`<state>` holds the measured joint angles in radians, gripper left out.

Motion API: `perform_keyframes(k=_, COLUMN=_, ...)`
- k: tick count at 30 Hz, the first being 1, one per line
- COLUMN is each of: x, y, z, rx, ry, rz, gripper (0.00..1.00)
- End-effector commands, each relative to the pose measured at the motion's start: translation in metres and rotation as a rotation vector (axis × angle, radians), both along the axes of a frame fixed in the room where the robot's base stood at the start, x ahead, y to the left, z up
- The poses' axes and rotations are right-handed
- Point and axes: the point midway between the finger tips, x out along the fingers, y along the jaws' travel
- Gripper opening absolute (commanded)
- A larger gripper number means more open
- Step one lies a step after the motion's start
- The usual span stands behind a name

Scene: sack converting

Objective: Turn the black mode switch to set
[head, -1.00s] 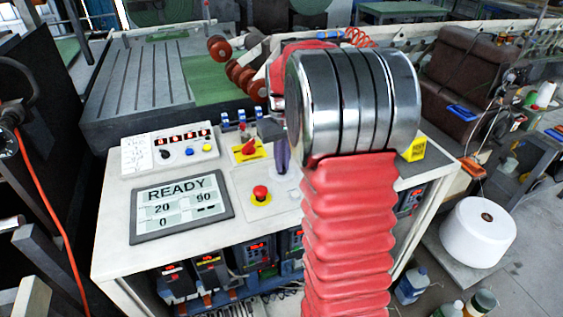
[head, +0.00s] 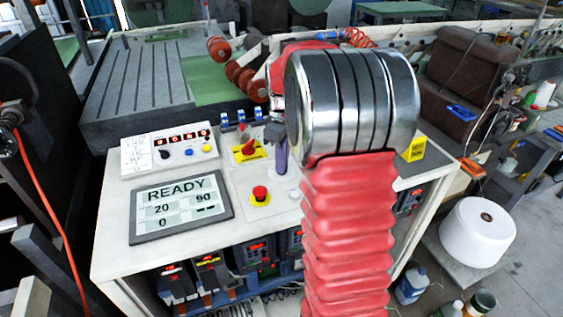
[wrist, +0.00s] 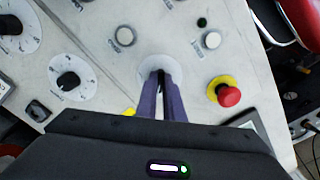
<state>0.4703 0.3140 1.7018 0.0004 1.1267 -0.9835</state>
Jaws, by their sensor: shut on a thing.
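My gripper (wrist: 161,78) is shut on the black mode switch (wrist: 160,74), which sits on a round pale plate (wrist: 148,66). Its two purple fingers stand on either side of the switch and hide most of it, so I cannot read its setting. In the head view my gripper (head: 281,170) points down at the panel, right of the red and yellow switch. My arm hides part of the panel there, and the mode switch cannot be made out in that view.
A red emergency stop (wrist: 229,96) on a yellow base is close to the right of my fingers; it also shows in the head view (head: 260,193). White buttons (wrist: 211,40) lie beyond the switch. Another black knob (wrist: 68,80) is to the left. The display (head: 180,207) reads READY.

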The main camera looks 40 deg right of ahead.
Motion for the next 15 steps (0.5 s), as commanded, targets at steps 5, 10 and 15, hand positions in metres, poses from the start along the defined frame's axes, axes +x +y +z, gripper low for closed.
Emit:
perform_keyframes(k=5, x=0.0004, y=-0.0006, z=0.0006, rx=-0.001, ry=-0.002, rz=0.031, gripper=0.0)
perform_keyframes(k=10, x=0.0004, y=-0.0008, z=0.0006, rx=-0.001, ry=-0.002, rz=0.036, gripper=0.0)
perform_keyframes(k=15, x=0.0005, y=-0.0009, z=0.0007, rx=-0.002, ry=-0.002, rz=0.035, gripper=0.0)
